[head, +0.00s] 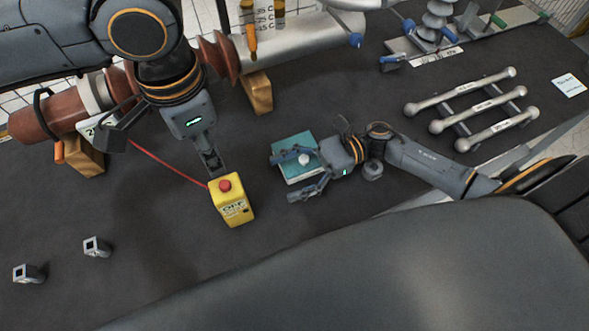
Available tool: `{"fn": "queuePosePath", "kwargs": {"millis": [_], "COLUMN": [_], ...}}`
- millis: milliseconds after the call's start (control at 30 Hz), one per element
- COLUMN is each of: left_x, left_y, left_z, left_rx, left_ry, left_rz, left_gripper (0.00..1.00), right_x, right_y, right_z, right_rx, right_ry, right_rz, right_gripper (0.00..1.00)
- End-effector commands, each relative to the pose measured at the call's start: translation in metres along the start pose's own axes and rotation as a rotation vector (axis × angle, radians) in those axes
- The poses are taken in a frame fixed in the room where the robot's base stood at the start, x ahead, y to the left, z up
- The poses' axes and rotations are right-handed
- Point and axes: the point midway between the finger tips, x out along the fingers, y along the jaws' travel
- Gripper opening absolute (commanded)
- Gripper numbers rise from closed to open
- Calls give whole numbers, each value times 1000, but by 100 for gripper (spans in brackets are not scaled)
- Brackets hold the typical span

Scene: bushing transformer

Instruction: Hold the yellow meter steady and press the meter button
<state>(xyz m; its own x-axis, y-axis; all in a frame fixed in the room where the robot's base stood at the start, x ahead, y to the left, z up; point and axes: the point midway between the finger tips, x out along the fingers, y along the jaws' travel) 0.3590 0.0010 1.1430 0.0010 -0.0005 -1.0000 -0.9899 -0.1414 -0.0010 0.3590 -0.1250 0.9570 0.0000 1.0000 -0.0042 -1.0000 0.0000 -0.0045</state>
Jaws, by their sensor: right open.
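The yellow meter (236,211) stands on the dark tabletop near the middle of the head view. Its red button (225,185) is on top, and dark lettering shows on its front. My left gripper (211,164) reaches down from the upper left. Its visible finger ends just above and behind the meter, and a gap to the button seems to remain. I cannot tell whether its jaws are open or shut. My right gripper (290,176) is open and points left, to the right of the meter. Its fingers are spread over and beside a teal box (297,171), apart from the meter.
A red cable (165,165) runs from the meter up left towards a brown bushing (38,122) on wooden blocks. Two small metal cubes (97,247) (28,273) lie at lower left. A rack of metal bars (470,108) is at right.

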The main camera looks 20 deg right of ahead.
Motion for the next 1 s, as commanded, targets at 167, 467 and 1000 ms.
{"fn": "queuePosePath", "kwargs": {"millis": [167,467,1000], "left_x": [0,0,0], "left_y": [0,0,0], "left_z": [0,0,0], "left_rx": [0,0,0], "left_ry": [0,0,0], "left_rz": [0,0,0], "left_gripper": [38,38,38], "right_x": [33,91,126], "right_y": [0,0,0], "right_z": [2,2,1], "right_rx": [0,1,3], "right_ry": [-6,-6,-3], "right_rz": [2,1,0], "right_gripper": [75,75,75]}}
